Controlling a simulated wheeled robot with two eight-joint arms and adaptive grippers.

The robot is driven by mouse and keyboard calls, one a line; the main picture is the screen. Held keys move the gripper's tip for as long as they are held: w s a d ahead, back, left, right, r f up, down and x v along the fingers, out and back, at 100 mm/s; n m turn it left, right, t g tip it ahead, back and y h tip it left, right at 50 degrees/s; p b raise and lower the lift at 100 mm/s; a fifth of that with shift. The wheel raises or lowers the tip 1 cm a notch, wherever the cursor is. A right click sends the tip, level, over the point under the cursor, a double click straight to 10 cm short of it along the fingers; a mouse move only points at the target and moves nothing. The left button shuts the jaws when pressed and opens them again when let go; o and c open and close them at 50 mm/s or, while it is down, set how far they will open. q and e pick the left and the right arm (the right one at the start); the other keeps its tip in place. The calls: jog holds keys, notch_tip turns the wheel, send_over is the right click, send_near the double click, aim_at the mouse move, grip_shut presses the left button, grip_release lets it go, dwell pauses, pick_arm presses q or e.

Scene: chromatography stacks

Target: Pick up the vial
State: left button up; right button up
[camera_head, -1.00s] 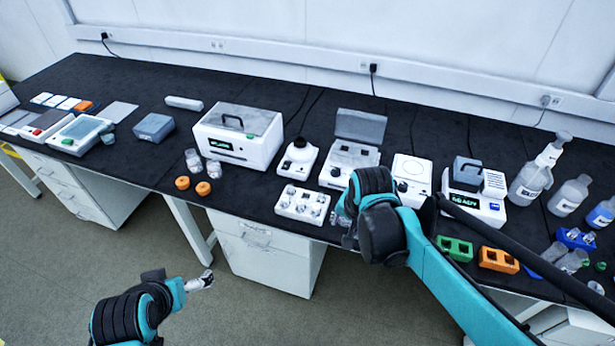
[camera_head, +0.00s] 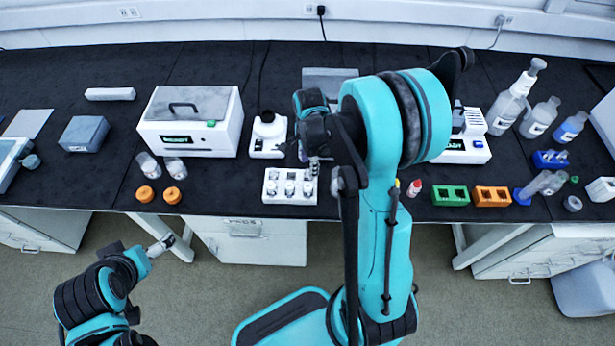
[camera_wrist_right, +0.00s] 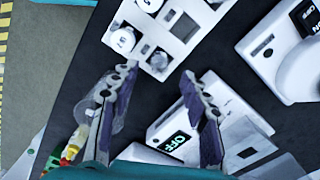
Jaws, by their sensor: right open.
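One vial (camera_wrist_right: 122,40) shows in the right wrist view, and another vial (camera_wrist_right: 159,61) sits at the rack's near corner. I cannot tell which one the task means. My right gripper (camera_head: 314,170) hovers at the rack's right end; in the right wrist view the right gripper (camera_wrist_right: 160,71) is open, its fingertips by that corner vial. A clear object overlaps its left finger. My left gripper (camera_head: 161,247) hangs in front of the bench, its jaws too small to judge.
A white instrument with a lid (camera_head: 190,140) stands left of the rack. A small white device (camera_head: 268,140) stands behind it. A red-capped bottle (camera_head: 414,188), a green block (camera_head: 450,195) and an orange block (camera_head: 492,197) lie to the right. Two orange caps lie left.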

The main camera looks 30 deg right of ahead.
notch_tip(320, 180, down, 4)
jog(key=shift+r+b, duration=0.25)
jog(key=shift+b, duration=0.4)
pick_arm(q)
jog(key=shift+f, duration=0.85)
pick_arm(e)
jog(key=c, duration=1)
jog(key=shift+r, duration=0.1)
jog(key=shift+c, duration=0.2)
